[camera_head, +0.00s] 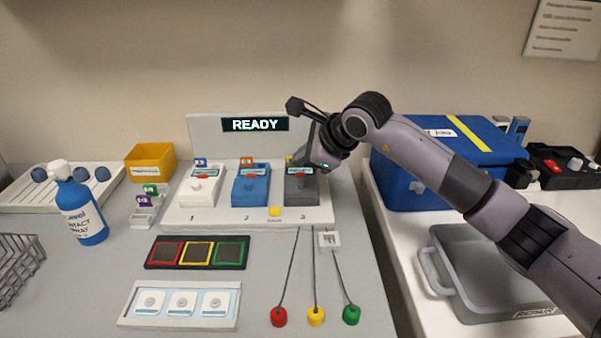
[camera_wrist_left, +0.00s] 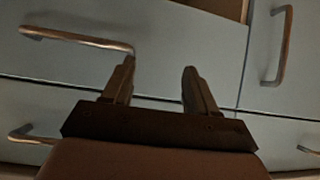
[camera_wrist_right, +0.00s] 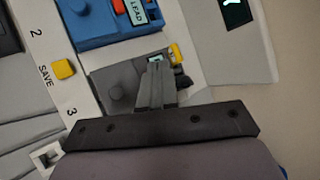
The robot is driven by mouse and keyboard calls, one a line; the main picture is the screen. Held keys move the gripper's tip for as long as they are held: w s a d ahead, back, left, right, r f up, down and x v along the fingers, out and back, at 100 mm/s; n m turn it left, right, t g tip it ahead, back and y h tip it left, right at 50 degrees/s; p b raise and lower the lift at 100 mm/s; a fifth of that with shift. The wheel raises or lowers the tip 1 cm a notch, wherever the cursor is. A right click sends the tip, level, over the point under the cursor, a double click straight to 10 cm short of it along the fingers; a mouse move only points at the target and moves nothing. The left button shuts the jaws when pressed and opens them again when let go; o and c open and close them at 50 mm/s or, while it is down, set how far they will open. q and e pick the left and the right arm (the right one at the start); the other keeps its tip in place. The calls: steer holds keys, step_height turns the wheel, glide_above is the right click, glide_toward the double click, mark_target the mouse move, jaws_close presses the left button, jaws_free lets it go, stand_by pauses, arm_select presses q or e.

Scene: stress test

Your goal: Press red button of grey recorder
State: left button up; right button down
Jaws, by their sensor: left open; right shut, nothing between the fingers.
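The grey recorder (camera_head: 301,190) sits at the right of the white panel, by the number 3. A small red patch (camera_head: 300,175), seemingly its red button, shows near its top. My right gripper (camera_head: 310,163) is shut and empty, over the recorder's far end. In the right wrist view its closed fingers (camera_wrist_right: 155,78) lie across the grey recorder (camera_wrist_right: 108,82), beside its small screen, and hide the red button. I cannot tell whether they touch it. My left gripper (camera_wrist_left: 158,72) is open and empty in front of drawers; it is not in the head view.
A blue recorder (camera_head: 250,190) and a white recorder (camera_head: 198,190) stand left of the grey one. A yellow SAVE button (camera_head: 275,211) lies in front. A sign (camera_head: 254,124) behind reads READY. A blue cooler box (camera_head: 420,160) stands right, below my right arm.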

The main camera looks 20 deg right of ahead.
mark_target(303, 179)
steer(key=shift+f+b, duration=0.4)
steer(key=shift+b, duration=0.05)
steer(key=shift+f+b, duration=0.5)
steer(key=shift+f, duration=0.05)
stand_by(0.6)
steer(key=shift+r, duration=0.1)
steer(key=shift+r+p, duration=0.5)
steer(key=shift+r, duration=0.3)
step_height(303, 179, up, 5)
steer(key=p, duration=0.2)
steer(key=shift+p, duration=0.4)
stand_by(0.6)
